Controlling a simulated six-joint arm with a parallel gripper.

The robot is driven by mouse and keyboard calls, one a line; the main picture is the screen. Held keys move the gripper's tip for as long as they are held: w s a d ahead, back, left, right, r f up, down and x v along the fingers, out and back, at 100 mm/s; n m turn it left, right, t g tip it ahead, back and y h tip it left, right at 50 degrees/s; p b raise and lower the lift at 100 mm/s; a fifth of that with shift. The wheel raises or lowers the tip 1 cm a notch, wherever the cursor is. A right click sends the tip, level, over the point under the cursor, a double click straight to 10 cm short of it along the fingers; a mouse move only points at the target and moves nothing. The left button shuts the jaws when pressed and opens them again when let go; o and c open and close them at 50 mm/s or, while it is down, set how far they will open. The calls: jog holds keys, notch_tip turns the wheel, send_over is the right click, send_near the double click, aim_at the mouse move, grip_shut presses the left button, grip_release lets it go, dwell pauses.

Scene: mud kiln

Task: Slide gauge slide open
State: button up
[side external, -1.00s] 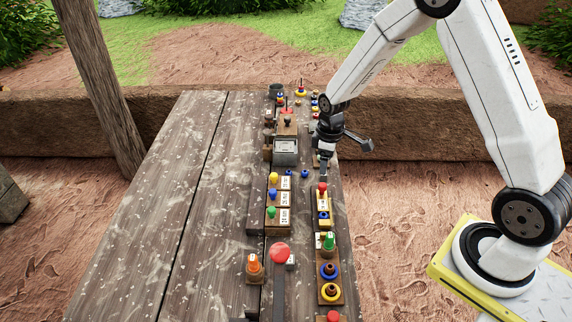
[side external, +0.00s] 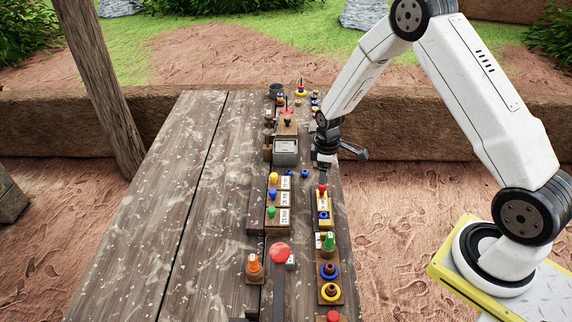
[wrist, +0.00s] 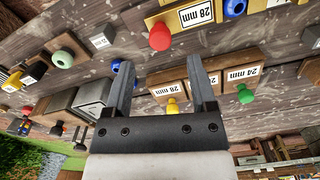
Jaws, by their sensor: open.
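A yellow-topped slide plate with a red knob (side external: 323,188) and a white label lies on the right side of the wooden table; I take this as the gauge slide. In the wrist view the red knob (wrist: 159,37) stands just beyond my fingertips, between their lines, beside the yellow plate (wrist: 178,17) with a "28 mm" label. A blue knob or ring (wrist: 234,7) sits farther along the plate. My gripper (wrist: 160,65) is open and empty. In the side view my gripper (side external: 323,177) points down over the red knob's end; the fingers are small and contact cannot be told.
Labelled blocks with yellow (side external: 273,177), blue and green knobs stand just left of the slide. A grey box (side external: 286,150) stands behind them. A green knob (side external: 329,241) and ringed posts are in front. The left table boards are clear.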

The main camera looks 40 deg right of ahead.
aim_at(323, 198)
jog(key=shift+f, duration=2.35)
grip_shut()
